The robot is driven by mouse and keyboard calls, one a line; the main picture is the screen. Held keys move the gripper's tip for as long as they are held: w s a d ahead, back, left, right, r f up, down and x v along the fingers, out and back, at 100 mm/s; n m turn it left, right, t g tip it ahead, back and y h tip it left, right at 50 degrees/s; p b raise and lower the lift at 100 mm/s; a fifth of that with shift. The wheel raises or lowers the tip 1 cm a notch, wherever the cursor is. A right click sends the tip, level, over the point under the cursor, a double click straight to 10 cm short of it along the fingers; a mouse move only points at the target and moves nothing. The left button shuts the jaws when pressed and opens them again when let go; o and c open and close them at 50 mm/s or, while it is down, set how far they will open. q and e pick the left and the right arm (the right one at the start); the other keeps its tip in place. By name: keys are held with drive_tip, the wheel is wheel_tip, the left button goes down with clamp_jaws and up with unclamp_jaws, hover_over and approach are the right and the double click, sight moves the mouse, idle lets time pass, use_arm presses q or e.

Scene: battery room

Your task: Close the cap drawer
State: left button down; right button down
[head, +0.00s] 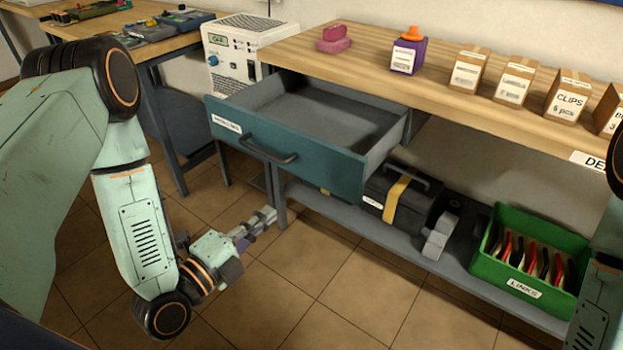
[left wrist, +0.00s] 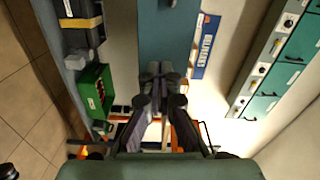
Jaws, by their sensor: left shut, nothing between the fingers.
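The drawer (head: 290,150) under the wooden workbench stands pulled well out. Its teal front carries a white label at the left, too small to read surely, and a dark bar handle (head: 268,149). The inside that shows is grey and empty. My left gripper (head: 268,215) is shut and empty, low in front of the bench, below the drawer front and apart from the handle. In the left wrist view the closed fingers (left wrist: 160,70) overlap a teal panel (left wrist: 167,35), seemingly the drawer front. My right gripper is out of view; only part of that arm shows at the right edge.
A black case with a yellow strap (head: 397,201) and a green bin of links (head: 530,255) stand on the lower shelf. The benchtop (head: 375,65) holds several small boxes. A white power unit (head: 235,55) stands behind the drawer's left. Tiled floor in front is clear.

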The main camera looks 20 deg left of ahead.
use_arm(q)
drive_tip(key=m+b, duration=0.1)
drive_tip(key=b, duration=0.4)
approach(317, 169)
drive_tip(key=x, duration=0.6)
drive_tip(key=shift+w+f, duration=0.1)
drive_tip(key=shift+w, duration=0.25)
drive_tip(key=shift+d, duration=0.1)
drive_tip(key=shift+w, duration=0.1)
